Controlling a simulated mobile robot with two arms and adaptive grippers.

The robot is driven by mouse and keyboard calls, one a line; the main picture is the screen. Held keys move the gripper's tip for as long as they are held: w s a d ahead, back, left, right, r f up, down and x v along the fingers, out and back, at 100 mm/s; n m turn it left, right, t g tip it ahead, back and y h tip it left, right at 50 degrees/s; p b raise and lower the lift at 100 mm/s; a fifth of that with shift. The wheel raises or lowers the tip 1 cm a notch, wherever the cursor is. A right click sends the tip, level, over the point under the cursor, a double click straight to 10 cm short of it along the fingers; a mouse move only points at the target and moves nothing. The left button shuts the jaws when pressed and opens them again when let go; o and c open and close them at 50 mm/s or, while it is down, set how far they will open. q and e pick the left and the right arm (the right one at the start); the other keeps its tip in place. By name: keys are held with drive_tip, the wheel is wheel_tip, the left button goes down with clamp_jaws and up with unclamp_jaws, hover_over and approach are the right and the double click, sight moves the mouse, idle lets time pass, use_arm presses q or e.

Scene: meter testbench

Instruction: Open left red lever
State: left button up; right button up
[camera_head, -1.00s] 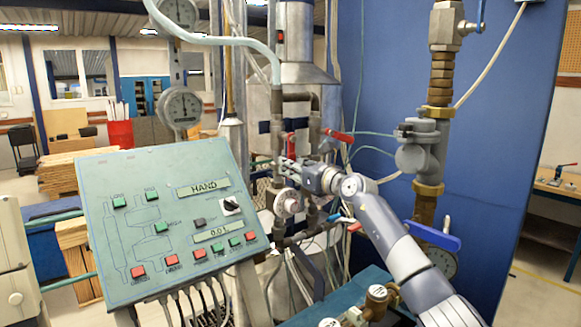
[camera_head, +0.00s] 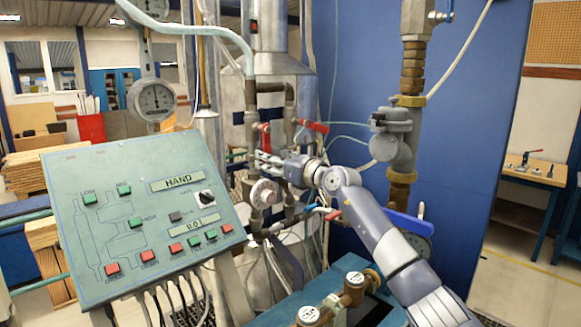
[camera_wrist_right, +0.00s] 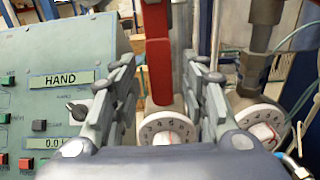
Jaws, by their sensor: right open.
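The left red lever (camera_head: 265,137) hangs upright on the pipework left of centre in the head view. In the right wrist view the red lever (camera_wrist_right: 159,60) stands vertically between the two grey fingers. My right gripper (camera_head: 264,162) is at the lever's lower part in the head view, pointing left. It is open, with a finger on each side of the lever in the right wrist view (camera_wrist_right: 161,78). Gaps show between the lever and both fingers there. A second red lever (camera_head: 312,126) sits to the right, tilted nearly sideways. My left gripper is not in view.
The green control panel (camera_head: 140,215) stands close on the left, with HAND on its display. White round dials (camera_wrist_right: 165,128) sit below and right of the gripper. A grey valve on a brass pipe (camera_head: 398,140) and a blue handle (camera_head: 408,226) are near my right arm.

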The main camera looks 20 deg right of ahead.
drive_tip(key=v, duration=0.9)
drive_tip(key=shift+s, duration=0.3)
